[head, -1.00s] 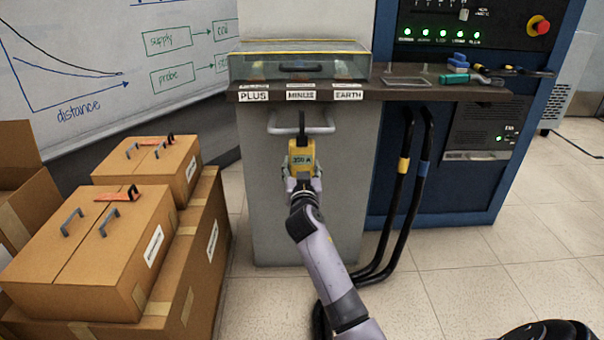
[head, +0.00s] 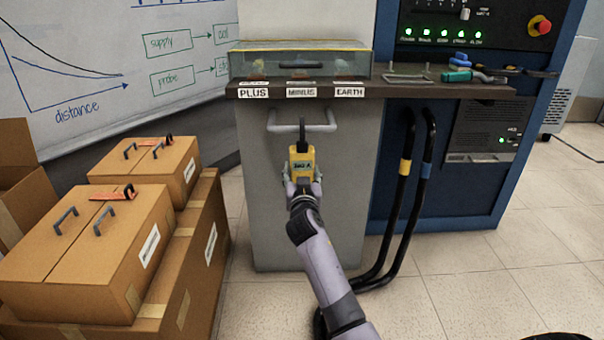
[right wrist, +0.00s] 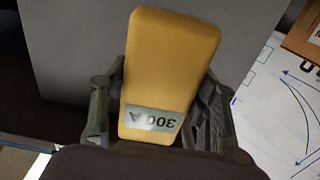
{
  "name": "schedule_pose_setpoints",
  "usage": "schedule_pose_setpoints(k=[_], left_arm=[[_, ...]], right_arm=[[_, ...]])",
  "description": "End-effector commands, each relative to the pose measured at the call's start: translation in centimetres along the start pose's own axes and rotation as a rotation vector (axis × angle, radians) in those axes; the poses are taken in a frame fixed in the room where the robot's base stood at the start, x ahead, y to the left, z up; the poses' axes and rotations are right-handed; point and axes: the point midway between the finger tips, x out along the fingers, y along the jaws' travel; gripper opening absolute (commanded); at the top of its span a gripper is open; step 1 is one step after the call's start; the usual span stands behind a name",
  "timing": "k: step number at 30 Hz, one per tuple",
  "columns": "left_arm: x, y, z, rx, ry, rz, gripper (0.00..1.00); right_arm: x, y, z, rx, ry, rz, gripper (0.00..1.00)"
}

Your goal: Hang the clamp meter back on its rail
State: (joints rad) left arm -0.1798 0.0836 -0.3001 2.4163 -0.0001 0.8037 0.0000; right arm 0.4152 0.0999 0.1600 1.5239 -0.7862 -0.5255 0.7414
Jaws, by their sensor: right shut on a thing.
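The yellow clamp meter (head: 302,164) has a small display reading 300 A and a dark upper part. My right gripper (head: 302,180) is shut on its body and holds it upright in front of the grey cabinet. The metal rail (head: 325,126) is a bar on the cabinet front, under the labels. The meter's dark top overlaps the rail in the head view; I cannot tell whether it hooks over it or is in front. In the right wrist view the yellow meter body (right wrist: 165,75) sits between both fingers (right wrist: 160,115). My left gripper is not in view.
A dark shelf (head: 440,91) with PLUS, MINUS and EARTH labels juts out above the rail. A clear case (head: 350,62) stands on it. Black cables (head: 427,160) hang to the right. Cardboard boxes (head: 110,245) stand at left.

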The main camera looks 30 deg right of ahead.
Motion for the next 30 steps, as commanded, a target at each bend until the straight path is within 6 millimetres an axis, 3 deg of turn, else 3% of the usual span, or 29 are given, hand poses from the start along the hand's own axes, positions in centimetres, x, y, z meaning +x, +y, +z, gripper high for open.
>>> schedule_pose_setpoints(k=[3, 4, 12, 15, 24, 30], left_arm=[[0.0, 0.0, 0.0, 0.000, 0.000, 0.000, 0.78], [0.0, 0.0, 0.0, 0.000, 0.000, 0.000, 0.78], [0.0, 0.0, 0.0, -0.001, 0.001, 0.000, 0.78], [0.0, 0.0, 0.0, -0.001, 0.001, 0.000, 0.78], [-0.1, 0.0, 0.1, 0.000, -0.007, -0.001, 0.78], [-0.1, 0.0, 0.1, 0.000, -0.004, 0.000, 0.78]], right_arm=[[0.0, 0.0, -0.2, 0.001, 0.003, 0.000, 0.17], [0.0, 0.0, -0.2, 0.001, 0.003, 0.000, 0.55], [0.0, 0.0, -0.1, 0.000, 0.001, 0.000, 0.73], [0.0, 0.0, -0.1, 0.000, 0.001, 0.000, 0.78], [-0.1, 0.0, 0.1, 0.000, -0.003, 0.000, 0.78], [-2.2, -0.1, 0.2, 0.002, -0.003, -0.001, 0.78]])
